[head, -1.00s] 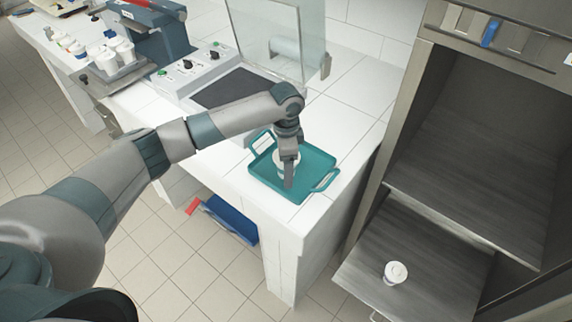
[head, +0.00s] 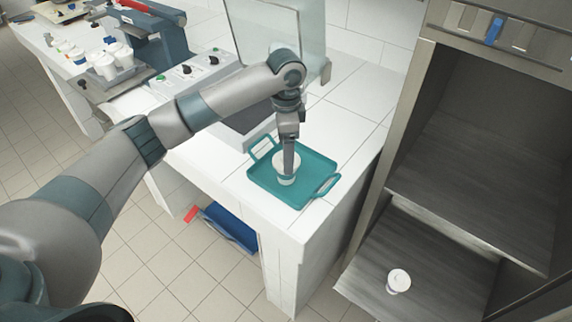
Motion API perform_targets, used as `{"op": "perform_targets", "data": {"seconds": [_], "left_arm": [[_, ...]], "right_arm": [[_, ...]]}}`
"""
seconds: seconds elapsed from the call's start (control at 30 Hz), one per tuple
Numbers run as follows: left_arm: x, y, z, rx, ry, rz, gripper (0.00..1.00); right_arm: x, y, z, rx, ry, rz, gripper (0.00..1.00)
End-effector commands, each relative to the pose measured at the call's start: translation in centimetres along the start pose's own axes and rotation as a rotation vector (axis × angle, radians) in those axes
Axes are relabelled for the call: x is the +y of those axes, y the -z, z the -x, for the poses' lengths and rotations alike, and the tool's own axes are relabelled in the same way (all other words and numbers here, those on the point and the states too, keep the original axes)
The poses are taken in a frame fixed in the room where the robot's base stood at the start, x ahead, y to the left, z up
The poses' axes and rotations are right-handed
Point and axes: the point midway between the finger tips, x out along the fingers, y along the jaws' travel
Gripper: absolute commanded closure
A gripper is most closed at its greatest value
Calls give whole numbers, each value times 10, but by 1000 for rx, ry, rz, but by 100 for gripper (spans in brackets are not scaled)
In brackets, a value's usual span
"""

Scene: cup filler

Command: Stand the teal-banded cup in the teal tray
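The teal tray (head: 312,196) lies on the white counter near its right end. A white cup with a teal band (head: 287,181) is in the tray and looks upright, its base seeming to rest on the tray floor. My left gripper (head: 289,168) points down at the cup from above. A finger overlaps the cup's upper part and hides some of its rim. The finger gap is not clear, so I cannot tell whether it grips the cup. My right gripper is not in view.
A steel cabinet (head: 470,150) stands to the right, with a white lidded cup (head: 398,281) on its lower shelf. A clear panel (head: 265,50) stands behind the tray. A control box with knobs (head: 205,68) and several cups (head: 112,62) are farther left. A blue bin (head: 230,225) is below.

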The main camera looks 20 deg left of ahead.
Motion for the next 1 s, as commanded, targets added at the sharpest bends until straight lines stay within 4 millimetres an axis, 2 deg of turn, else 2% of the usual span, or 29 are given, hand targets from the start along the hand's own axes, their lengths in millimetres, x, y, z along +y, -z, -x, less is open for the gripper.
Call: {"op": "perform_targets", "data": {"seconds": [0.13, 0.33, 1.0], "left_arm": [[-1, 1, 21, 2, 2, 0, 24], [0, 0, 36, 1, 0, 0, 24], [0, 0, 38, 0, -1, 0, 24]], "right_arm": [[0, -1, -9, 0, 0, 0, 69], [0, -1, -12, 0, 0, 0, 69], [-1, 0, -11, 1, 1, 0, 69]]}}
